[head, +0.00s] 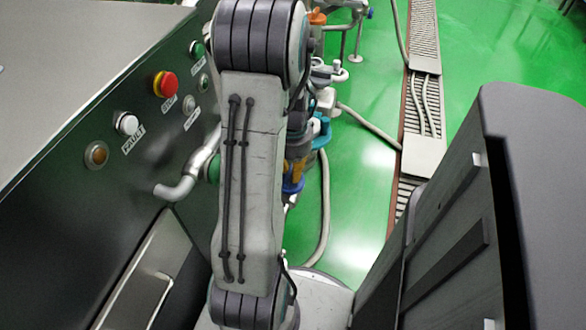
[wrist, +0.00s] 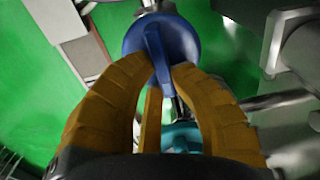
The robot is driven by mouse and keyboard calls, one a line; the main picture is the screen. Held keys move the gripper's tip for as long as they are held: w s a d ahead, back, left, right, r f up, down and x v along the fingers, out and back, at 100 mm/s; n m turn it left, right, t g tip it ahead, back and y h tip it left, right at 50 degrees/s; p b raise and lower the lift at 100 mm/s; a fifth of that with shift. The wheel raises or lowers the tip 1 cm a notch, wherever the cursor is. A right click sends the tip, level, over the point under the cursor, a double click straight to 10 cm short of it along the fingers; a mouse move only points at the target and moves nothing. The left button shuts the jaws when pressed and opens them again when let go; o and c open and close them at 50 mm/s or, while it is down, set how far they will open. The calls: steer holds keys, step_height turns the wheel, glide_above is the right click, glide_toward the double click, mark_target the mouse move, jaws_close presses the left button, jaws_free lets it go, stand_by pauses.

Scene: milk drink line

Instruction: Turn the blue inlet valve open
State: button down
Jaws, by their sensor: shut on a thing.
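The blue inlet valve (wrist: 186,32) shows at the top middle of the wrist view as a round blue disc with a raised bar handle across it. My gripper (wrist: 164,68) has its ochre fingers closed around the lower end of that bar, one on each side. The bar stands nearly upright in this view, leaning slightly. In the head view a bit of blue (head: 292,186) shows just right of my arm, below the ochre fingers (head: 297,166). My arm hides most of the valve there.
A dark control panel with a red button (head: 165,84) and several lamps stands at the left, with a bent metal pipe (head: 180,184) beside my arm. Hoses and a floor drain (head: 425,105) run across the green floor at the right.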

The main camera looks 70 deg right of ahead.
steer(key=c, duration=1.1)
jaws_free()
step_height(320, 180, up, 12)
stand_by(0.4)
